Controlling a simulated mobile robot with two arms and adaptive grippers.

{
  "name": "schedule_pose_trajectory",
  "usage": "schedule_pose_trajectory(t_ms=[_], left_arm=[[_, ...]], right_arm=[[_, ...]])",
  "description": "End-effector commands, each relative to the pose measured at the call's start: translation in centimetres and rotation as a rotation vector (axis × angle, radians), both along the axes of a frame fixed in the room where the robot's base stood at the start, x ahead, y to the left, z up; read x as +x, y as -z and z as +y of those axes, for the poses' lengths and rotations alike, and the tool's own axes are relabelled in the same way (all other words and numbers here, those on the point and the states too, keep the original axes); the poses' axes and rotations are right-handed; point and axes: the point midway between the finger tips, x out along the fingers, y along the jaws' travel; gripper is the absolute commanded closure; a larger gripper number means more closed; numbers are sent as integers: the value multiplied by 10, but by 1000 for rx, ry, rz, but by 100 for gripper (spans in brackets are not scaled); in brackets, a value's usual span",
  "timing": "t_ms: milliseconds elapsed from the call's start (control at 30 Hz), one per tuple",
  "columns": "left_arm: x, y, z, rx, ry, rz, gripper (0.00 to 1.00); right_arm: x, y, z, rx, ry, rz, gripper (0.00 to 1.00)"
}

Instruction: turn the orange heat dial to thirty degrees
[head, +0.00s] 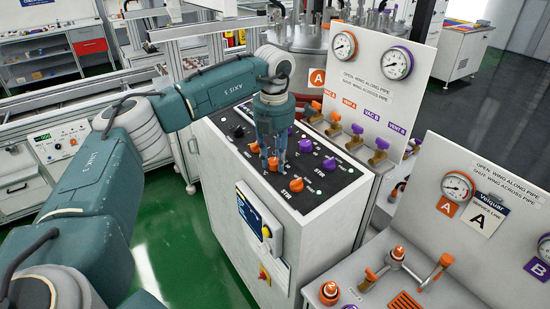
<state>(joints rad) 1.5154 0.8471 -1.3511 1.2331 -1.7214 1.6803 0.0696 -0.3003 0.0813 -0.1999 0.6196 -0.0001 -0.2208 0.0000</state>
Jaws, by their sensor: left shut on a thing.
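The control panel (322,187) is the sloped black top of a white cabinet, with orange knobs on its left side and purple knobs on its right. My left gripper (273,165) points down at the panel, its fingers closed about an orange dial (272,164) in the middle of the orange row. The fingers hide much of this dial, its label and its pointer, so I cannot read its angle. Another orange knob (254,148) is just behind it to the left. An orange stir knob (296,185) is in front to the right. My right gripper is not in view.
Purple knobs (305,146) stand close right of the gripper. Several valves with orange and purple handles (357,129) line the back, under a gauge board (375,75). A second piped station (415,270) stands at right.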

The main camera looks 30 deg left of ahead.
Motion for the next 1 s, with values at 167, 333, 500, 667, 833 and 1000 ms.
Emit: schedule_pose_trajectory(t_ms=[167, 333, 500, 667, 833, 1000], left_arm=[[-3, 3, 1, 2, -1, 12, 97], [-3, 3, 1, 2, -1, 12, 57], [-2, 2, 1, 1, -1, 7, 52], [-1, 0, 0, 1, -1, 4, 52], [-1, -17, 0, 1, -1, 2, 52], [-4, -54, -2, 0, 0, -1, 52]], right_arm=[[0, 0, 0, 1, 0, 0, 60], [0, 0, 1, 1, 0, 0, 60], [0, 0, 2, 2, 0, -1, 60], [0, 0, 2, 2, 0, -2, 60], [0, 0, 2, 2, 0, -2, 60], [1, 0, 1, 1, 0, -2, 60]])
